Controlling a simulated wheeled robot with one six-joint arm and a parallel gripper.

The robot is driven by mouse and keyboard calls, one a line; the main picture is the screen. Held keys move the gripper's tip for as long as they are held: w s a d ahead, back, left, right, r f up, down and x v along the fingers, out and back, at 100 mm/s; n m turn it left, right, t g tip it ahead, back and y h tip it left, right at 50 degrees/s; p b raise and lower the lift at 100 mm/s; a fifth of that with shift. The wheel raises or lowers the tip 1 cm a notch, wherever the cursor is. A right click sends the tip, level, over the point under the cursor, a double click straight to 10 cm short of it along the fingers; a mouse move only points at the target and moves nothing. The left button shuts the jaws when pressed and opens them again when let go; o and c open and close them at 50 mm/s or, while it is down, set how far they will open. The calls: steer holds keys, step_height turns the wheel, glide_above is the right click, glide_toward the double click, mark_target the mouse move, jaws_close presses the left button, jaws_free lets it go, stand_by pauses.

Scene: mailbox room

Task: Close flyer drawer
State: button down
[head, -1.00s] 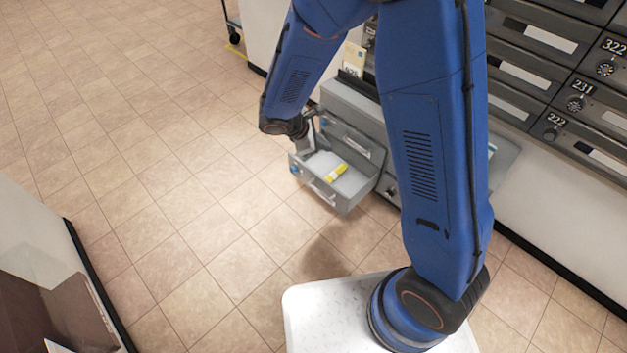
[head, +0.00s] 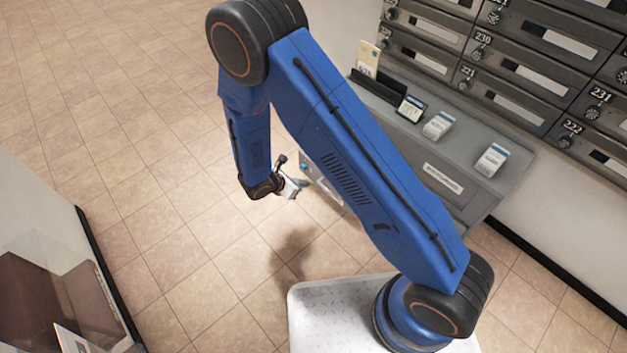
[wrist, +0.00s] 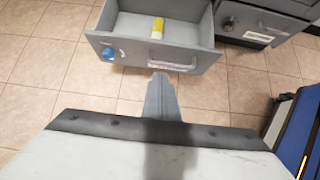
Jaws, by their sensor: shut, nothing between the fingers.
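The grey flyer drawer (wrist: 205,58) stands open in the wrist view, with a handle and label on its front and a blue round piece at its left. A yellow item (wrist: 158,27) lies inside it. In the head view my arm hides most of the drawer (head: 326,184). My gripper (wrist: 160,80) is shut and empty, pointing at the drawer front from outside. It appears just short of the front; contact cannot be told. In the head view my gripper (head: 301,184) is beside the drawer's left end.
The grey cabinet (head: 478,203) has a counter with several card stacks and a small dark display (head: 411,108). Numbered mailboxes (head: 510,60) line the wall behind. Tiled floor (head: 130,130) is free to the left. A low wall (head: 40,190) stands at the far left.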

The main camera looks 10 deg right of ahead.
glide_toward(323, 178)
step_height(323, 178, down, 2)
steer(key=s+d, duration=0.2)
steer(key=shift+w+d+f, duration=0.1)
steer(key=shift+w+d, duration=1.2)
steer(key=shift+d, duration=0.2)
steer(key=shift+d, duration=0.1)
steer(key=w+d, duration=1)
steer(key=d, duration=0.3)
steer(key=shift+d, duration=0.35)
